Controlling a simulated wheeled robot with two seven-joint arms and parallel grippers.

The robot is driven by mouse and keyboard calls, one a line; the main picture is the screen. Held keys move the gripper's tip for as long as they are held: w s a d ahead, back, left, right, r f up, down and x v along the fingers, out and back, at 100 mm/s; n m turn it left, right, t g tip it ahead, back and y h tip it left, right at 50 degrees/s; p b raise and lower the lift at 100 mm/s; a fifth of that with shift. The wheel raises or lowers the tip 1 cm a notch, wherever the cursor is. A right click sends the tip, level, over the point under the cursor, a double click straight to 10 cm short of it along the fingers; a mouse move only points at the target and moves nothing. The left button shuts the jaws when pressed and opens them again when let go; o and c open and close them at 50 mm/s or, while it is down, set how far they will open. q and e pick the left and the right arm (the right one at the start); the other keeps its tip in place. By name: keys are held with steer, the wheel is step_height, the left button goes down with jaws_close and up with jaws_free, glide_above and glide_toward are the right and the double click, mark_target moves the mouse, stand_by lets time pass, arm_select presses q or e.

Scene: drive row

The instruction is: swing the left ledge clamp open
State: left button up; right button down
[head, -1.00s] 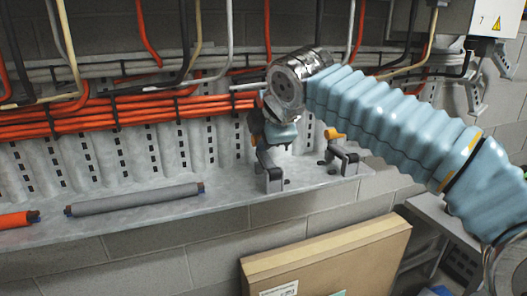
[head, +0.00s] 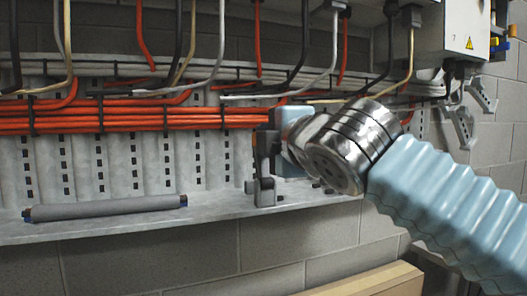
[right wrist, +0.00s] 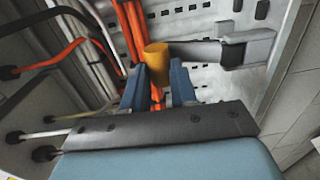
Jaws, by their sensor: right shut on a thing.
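The left ledge clamp (head: 264,190) is a grey bracket standing on the metal ledge (head: 225,208). Its upper part is partly hidden by my right gripper and wrist. In the right wrist view, my right gripper (right wrist: 157,84) has its two blue fingers shut on the clamp's yellow knob (right wrist: 156,62). A grey clamp arm (right wrist: 198,50) runs from behind the knob to a grey block on the right. The right ledge clamp is mostly hidden behind my right wrist in the head view. My left gripper is not in view.
A grey roll (head: 105,208) lies on the ledge at the left. Orange cables (head: 140,118) run along the wall above it. Hanging cables and a grey cabinet (head: 450,40) are overhead.

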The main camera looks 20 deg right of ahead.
steer(key=shift+s+f+b, duration=0.55)
steer(key=shift+s+f, duration=0.7)
steer(key=shift+f, duration=0.1)
steer(key=c, duration=1.2)
jaws_free()
steer(key=shift+f, duration=0.1)
steer(key=shift+o, duration=0.2)
steer(key=shift+w, duration=0.15)
steer(key=s+r+p, duration=0.1)
steer(key=s, duration=1.3)
steer(key=shift+s+a+r, duration=0.2)
steer(key=shift+a+r, duration=0.2)
steer(key=shift+a, duration=0.05)
